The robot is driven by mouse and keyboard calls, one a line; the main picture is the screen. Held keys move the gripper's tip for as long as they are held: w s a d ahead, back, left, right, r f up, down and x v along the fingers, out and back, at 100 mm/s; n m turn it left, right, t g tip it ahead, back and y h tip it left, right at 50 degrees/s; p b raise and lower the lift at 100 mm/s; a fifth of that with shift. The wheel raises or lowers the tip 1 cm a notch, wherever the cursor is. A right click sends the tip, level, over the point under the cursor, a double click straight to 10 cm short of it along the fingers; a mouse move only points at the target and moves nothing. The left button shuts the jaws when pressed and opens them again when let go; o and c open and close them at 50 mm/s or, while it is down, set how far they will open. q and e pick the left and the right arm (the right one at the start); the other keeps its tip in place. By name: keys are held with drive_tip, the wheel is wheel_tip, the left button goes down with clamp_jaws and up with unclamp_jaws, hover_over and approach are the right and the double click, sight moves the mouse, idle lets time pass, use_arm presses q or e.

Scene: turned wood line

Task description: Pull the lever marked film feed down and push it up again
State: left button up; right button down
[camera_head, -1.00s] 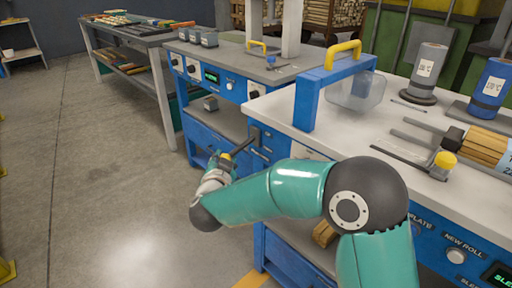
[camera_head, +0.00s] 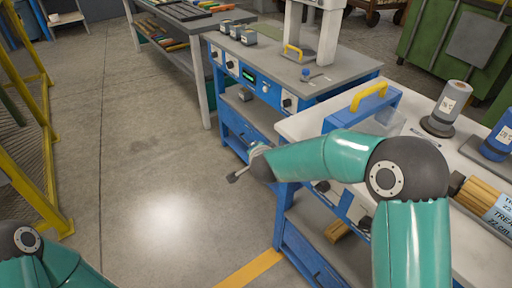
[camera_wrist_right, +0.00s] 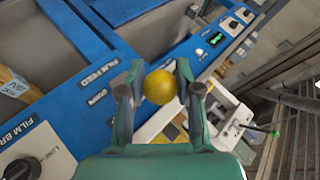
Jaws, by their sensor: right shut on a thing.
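The lever's round yellow knob (camera_wrist_right: 160,88) is between the two fingers of my right gripper (camera_wrist_right: 158,78) in the right wrist view, and the gripper is shut on it. The lever's shaft is hidden there. A blue machine front with the label FILM FEED (camera_wrist_right: 98,76) lies just left of the fingers, with a smaller label below it. In the head view my right gripper (camera_head: 239,174) is small, beside the front of the blue bench, and the knob cannot be made out. My left gripper is out of view; only part of my left arm shows at lower left.
A dial under a FILM BRAKE label (camera_wrist_right: 22,170) is at lower left in the wrist view. The white-topped bench (camera_head: 310,122) with its yellow-topped blue frame (camera_head: 362,103) stands right of my gripper. Open floor (camera_head: 150,190) lies left; a yellow barrier (camera_head: 40,110) is at far left.

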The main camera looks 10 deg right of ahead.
drive_tip(key=shift+w+d+r, duration=0.1)
drive_tip(key=shift+d+r, duration=0.4)
drive_tip(key=c, duration=1.2)
unclamp_jaws()
drive_tip(key=shift+d, duration=0.1)
drive_tip(key=o, duration=0.4)
drive_tip(key=shift+r, duration=0.2)
drive_tip(key=shift+o, duration=0.2)
drive_tip(key=shift+f, duration=0.15)
drive_tip(key=shift+s, duration=0.2)
drive_tip(key=v, duration=1.1)
drive_tip(key=shift+s+a, duration=0.25)
drive_tip(key=shift+s, duration=0.1)
